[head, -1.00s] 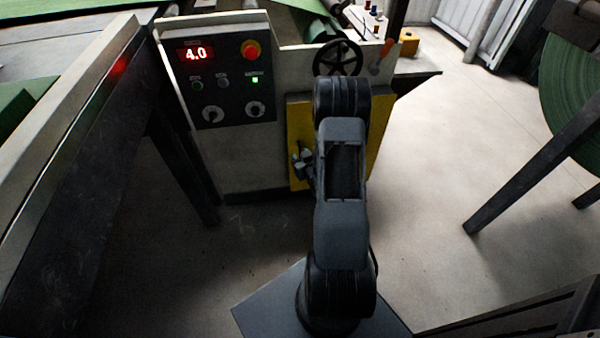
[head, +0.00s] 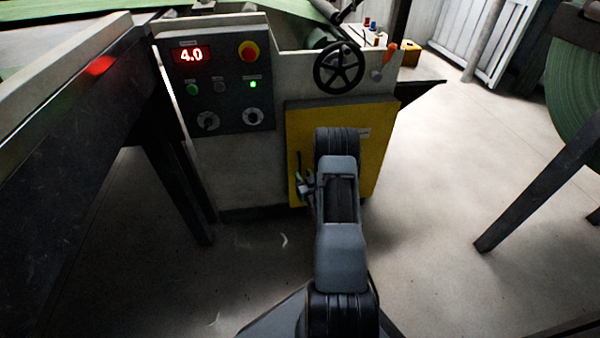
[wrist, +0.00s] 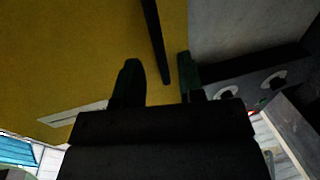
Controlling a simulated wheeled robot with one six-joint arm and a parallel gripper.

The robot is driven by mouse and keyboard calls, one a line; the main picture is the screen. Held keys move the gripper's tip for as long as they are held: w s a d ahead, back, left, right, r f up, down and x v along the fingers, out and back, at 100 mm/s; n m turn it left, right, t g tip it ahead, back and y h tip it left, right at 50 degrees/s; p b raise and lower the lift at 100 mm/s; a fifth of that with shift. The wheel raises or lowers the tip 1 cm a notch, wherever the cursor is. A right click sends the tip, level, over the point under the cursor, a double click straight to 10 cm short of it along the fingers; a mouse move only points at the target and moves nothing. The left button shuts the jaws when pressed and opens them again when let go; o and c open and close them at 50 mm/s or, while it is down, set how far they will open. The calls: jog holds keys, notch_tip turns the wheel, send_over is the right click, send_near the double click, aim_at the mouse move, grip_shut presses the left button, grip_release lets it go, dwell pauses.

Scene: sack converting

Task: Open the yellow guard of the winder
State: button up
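The yellow guard (head: 376,125) is a flat panel on the front of the pale winder (head: 240,168), partly hidden by my arm. It looks closed, lying against the machine. In the wrist view the guard (wrist: 70,50) fills the upper left. A dark bar handle (head: 299,162) stands near the guard's left edge. In the wrist view the handle (wrist: 154,40) reaches down between my fingertips, with a gap visible on both sides. My gripper (wrist: 158,78) is open around the bar's end. In the head view my gripper (head: 305,184) is small at the guard's lower left.
A control panel (head: 222,85) with a lit 4.0 display, a red button and a green light is left of the guard. A handwheel (head: 338,68) sits above it. A dark beam (head: 75,135) runs along the left. Floor at right is clear up to a dark leg (head: 535,190).

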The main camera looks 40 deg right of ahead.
aim_at(300, 170)
jog(key=shift+b+x, duration=0.4)
jog(key=shift+x, duration=1.65)
jog(key=shift+c, duration=0.2)
grip_shut()
